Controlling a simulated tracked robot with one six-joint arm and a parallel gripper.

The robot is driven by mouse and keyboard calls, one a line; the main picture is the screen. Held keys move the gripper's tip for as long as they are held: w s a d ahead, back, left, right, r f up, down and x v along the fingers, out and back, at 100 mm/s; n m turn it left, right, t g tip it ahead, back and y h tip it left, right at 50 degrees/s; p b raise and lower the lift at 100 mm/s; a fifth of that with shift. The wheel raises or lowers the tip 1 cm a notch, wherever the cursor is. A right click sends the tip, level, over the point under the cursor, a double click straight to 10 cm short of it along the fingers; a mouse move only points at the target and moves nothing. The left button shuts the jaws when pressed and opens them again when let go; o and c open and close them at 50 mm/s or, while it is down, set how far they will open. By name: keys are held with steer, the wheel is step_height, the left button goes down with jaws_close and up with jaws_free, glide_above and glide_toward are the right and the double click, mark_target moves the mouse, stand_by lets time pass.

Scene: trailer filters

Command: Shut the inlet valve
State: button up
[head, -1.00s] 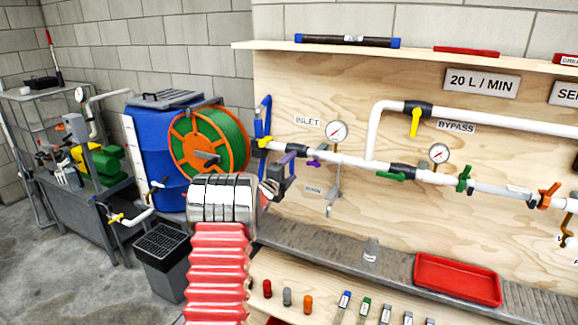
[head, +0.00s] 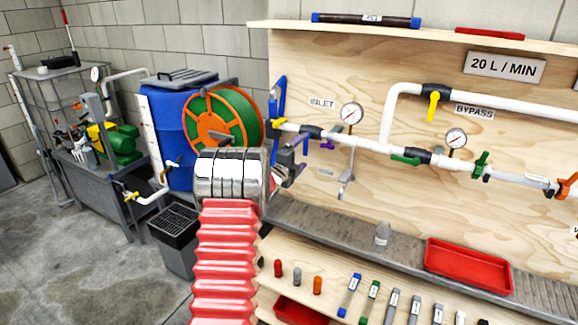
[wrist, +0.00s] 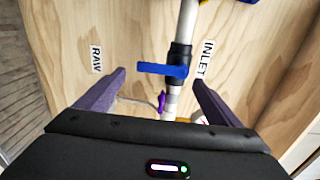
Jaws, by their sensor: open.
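The inlet valve is a black body on the white pipe with a blue lever (wrist: 162,69), beside the INLET label in the wrist view. The lever lies across the pipe there. In the head view the black valve body (head: 311,131) shows just below the INLET label; I cannot make out its lever clearly. My gripper (wrist: 159,78) is open and empty. Its two purple fingers stand apart on either side of the pipe and lever in the picture, with no visible contact. In the head view my gripper (head: 292,160) is just below the inlet pipe, partly hidden by my arm.
A small purple tap (wrist: 161,101) sits close to the valve. A pressure gauge (head: 352,114) stands right of it. The bypass valve (head: 433,103) has a yellow lever. A red tray (head: 468,267) lies on the grey ledge. A blue barrel (head: 170,135) and hose reel (head: 223,119) stand left.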

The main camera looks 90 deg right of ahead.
steer(key=v, duration=1.1)
steer(key=shift+s+a, duration=0.1)
stand_by(0.5)
